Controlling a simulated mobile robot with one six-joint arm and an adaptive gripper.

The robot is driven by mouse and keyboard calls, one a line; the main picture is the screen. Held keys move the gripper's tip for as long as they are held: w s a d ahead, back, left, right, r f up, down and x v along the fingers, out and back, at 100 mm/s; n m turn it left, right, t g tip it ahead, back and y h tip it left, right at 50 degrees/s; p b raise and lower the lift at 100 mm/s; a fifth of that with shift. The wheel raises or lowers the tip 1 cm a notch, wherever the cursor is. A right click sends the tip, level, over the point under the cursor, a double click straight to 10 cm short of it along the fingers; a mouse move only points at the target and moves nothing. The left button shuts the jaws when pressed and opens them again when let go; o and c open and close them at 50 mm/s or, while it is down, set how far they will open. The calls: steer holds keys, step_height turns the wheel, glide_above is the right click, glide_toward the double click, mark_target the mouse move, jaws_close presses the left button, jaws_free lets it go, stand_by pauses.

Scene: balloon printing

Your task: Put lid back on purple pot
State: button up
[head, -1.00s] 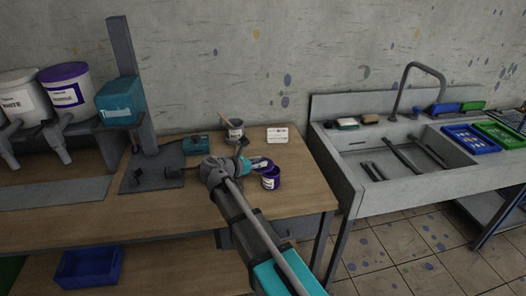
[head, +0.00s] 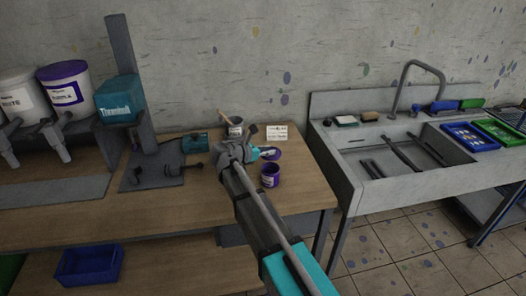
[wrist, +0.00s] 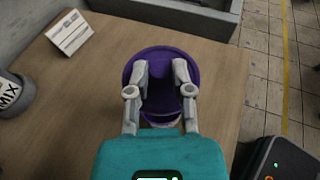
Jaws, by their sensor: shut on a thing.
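My gripper (wrist: 160,85) is shut on the purple lid (wrist: 150,55), which shows as a dark purple disc between and beyond the fingers. In the head view the lid (head: 272,154) sits at the tip of my gripper, behind the purple pot. The purple pot (head: 270,177) stands upright on the right part of the wooden bench, with a white label facing front and its top uncovered. In the wrist view my gripper hides most of what lies below it. The exact height of the lid above the bench is hard to tell.
A grey mixing pot (head: 236,128) with a stick and a white card (head: 277,132) stand behind my gripper. A teal box (head: 195,143) and a dispenser stand (head: 150,165) are to the left. The sink (head: 375,150) lies right of the bench (head: 305,190).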

steer(key=shift+f+b, duration=2.95)
steer(key=shift+f, duration=0.15)
steer(key=shift+w, duration=0.15)
steer(key=shift+f, duration=0.15)
stand_by(0.6)
steer(key=o, duration=0.8)
